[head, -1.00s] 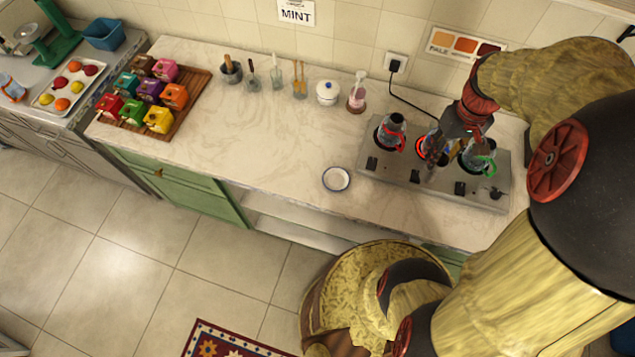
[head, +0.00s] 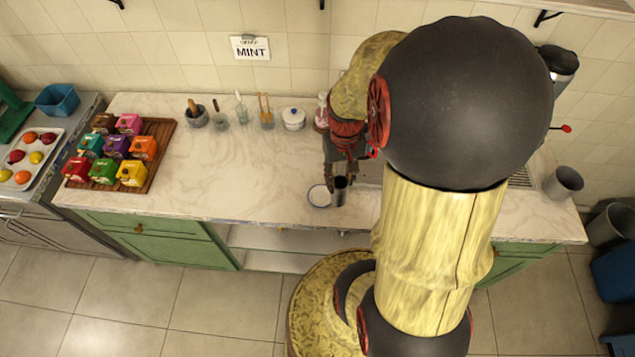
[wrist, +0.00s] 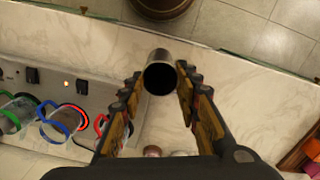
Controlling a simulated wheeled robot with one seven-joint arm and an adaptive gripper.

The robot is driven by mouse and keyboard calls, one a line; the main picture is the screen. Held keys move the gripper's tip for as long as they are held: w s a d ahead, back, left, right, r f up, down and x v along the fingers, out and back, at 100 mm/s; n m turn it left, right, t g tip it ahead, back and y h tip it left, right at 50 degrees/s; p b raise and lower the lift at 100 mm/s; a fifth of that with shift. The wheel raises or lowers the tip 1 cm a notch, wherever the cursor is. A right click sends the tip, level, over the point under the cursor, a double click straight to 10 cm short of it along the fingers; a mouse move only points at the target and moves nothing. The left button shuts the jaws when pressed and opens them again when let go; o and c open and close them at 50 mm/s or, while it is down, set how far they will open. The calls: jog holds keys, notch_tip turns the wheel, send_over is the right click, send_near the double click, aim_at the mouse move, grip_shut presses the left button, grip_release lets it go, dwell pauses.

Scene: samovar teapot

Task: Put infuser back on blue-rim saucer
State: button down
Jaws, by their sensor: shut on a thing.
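The infuser, a dark metal cylinder (head: 340,190), hangs below my gripper (head: 341,176). In the wrist view the infuser (wrist: 160,76) shows its dark round open end between the two fingers of my gripper (wrist: 160,88), which is shut on it. The small white blue-rim saucer (head: 319,196) stands on the counter near its front edge, just left of the infuser in the head view. The infuser appears to be above the counter, beside the saucer and partly overlapping it in the picture. I cannot make out the saucer in the wrist view.
The hotplate (wrist: 62,95) with several coloured-handled glass pots is left in the wrist view; my arm hides most of it in the head view. A white lidded pot (head: 293,118) and utensil jars stand along the wall. The counter (head: 240,175) left of the saucer is clear.

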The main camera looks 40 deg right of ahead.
jog(key=w+d+f+b, duration=0.1)
jog(key=w+f, duration=0.8)
jog(key=f, duration=0.1)
jog(key=shift+d+f, duration=0.35)
jog(key=shift+f, duration=0.05)
jog(key=shift+f+b, duration=0.2)
jog(key=shift+b, duration=0.1)
jog(key=c, duration=1.3)
grip_release()
